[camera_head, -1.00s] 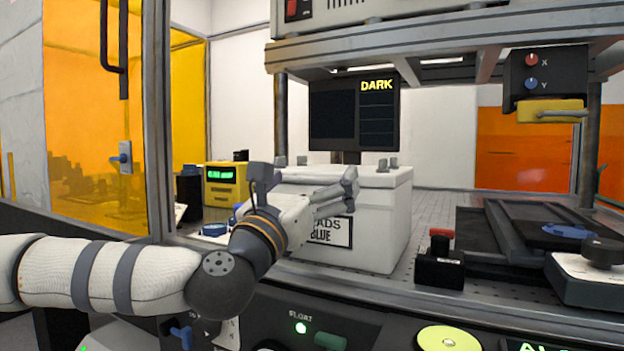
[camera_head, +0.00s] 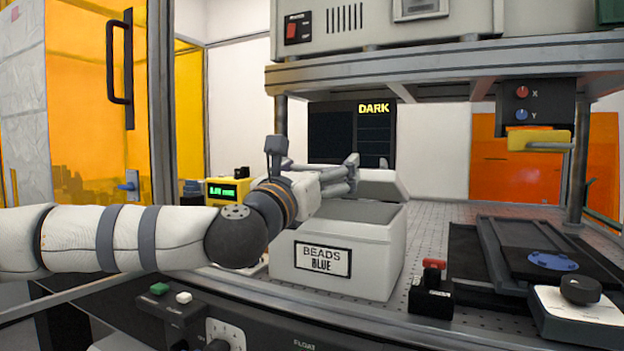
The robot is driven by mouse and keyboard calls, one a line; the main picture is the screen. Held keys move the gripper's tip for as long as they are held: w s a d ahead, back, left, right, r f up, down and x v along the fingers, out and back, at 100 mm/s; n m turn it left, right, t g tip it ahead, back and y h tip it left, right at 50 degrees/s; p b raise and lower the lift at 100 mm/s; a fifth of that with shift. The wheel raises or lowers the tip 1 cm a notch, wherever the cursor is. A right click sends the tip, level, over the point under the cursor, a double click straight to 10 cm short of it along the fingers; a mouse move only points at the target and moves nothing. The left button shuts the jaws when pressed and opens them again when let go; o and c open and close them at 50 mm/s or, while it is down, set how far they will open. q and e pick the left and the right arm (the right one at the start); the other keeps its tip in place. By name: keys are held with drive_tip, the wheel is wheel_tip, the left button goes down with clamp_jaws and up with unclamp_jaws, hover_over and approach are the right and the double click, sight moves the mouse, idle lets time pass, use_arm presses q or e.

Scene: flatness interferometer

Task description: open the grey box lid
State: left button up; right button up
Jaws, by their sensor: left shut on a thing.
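The grey box (camera_head: 376,262) stands on the perforated bench, with a label reading "BEADS BLUE" on its front. Its lid (camera_head: 384,185) is raised and tilted up at the back of the box, and the box's top opening shows. The contents cannot be made out. My left gripper (camera_head: 352,174) reaches in from the left above the box, with its fingers shut on the lid; the fingers hide the lid's left part. My right gripper is not in view.
A dark screen (camera_head: 330,133) reading "DARK" stands behind the box. A metal shelf frame (camera_head: 420,70) runs overhead. A small black block with a red top (camera_head: 431,290) and a black stage (camera_head: 520,250) are to the right. A yellow meter (camera_head: 228,191) is left behind my arm.

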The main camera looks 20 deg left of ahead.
use_arm(q)
drive_tip(key=shift+w+r+p, duration=0.15)
drive_tip(key=shift+w+r, duration=0.4)
drive_tip(key=shift+r, duration=0.5)
drive_tip(key=shift+w+r+p, duration=0.2)
drive_tip(key=shift+w+r, duration=0.35)
drive_tip(key=shift+r, duration=0.45)
drive_tip(key=shift+w+r+p, duration=0.15)
drive_tip(key=shift+w+r, duration=0.4)
drive_tip(key=shift+r, duration=0.5)
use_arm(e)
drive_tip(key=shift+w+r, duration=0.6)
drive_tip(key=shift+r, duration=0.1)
use_arm(q)
drive_tip(key=o, duration=1.4)
drive_tip(key=shift+f, duration=0.1)
